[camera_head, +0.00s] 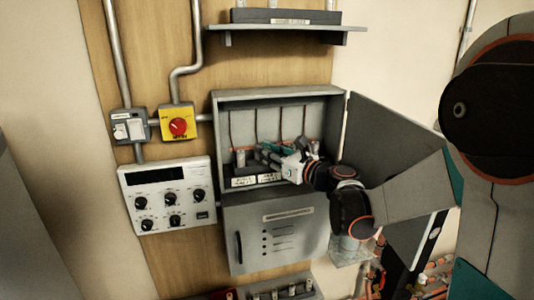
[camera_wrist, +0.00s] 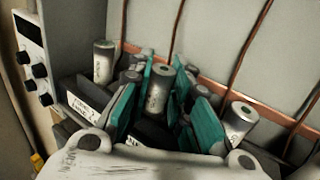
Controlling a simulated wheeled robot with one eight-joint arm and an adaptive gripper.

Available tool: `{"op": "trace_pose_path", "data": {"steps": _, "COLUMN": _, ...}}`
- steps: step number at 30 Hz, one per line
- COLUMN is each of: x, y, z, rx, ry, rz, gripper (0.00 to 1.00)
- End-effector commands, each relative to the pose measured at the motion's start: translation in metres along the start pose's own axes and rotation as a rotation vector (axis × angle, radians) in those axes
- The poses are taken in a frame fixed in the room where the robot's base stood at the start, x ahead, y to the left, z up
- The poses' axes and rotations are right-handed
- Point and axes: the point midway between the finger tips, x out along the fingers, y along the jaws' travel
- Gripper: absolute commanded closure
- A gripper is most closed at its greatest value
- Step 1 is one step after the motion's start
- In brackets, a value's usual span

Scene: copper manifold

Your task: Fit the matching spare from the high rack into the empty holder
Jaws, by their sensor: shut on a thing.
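My gripper (camera_head: 268,153) reaches into an open grey wall cabinet (camera_head: 278,96). In the wrist view its teal finger pads (camera_wrist: 163,112) are closed around a grey cylindrical spare (camera_wrist: 158,86), upright or nearly so. The spare stands in line between a left cylinder (camera_wrist: 103,62) and a right cylinder (camera_wrist: 240,117). Dark holders with white labels (camera_wrist: 83,106) sit below; the fingers hide the spare's lower end, so I cannot tell whether it is seated. The high rack (camera_head: 284,16) is on a shelf above, with pale upright pieces cut off by the picture's top edge.
The cabinet's upper door (camera_head: 400,160) stands open at the right, beside my arm. The lower grey door (camera_head: 275,240) is shut. A control panel (camera_head: 168,195) and a yellow box with a red knob (camera_head: 178,122) are at the left. Thin copper lines run down the cabinet's back.

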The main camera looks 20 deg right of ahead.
Motion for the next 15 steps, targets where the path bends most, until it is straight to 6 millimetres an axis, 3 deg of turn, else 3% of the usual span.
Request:
{"op": "trace_pose_path", "data": {"steps": 1, "x": 0.0000, "y": 0.0000, "z": -0.0017, "rx": 0.000, "ry": 0.000, "rz": 0.000, "gripper": 1.00}}
{"op": "trace_pose_path", "data": {"steps": 2, "x": 0.0000, "y": 0.0000, "z": -0.0009, "rx": 0.000, "ry": 0.000, "rz": 0.000, "gripper": 0.75}}
{"op": "trace_pose_path", "data": {"steps": 4, "x": 0.0000, "y": 0.0000, "z": -0.0006, "rx": 0.000, "ry": 0.000, "rz": 0.000, "gripper": 0.59}}
{"op": "trace_pose_path", "data": {"steps": 15, "x": 0.0000, "y": -0.0001, "z": 0.0010, "rx": 0.000, "ry": 0.000, "rz": 0.000, "gripper": 0.58}}
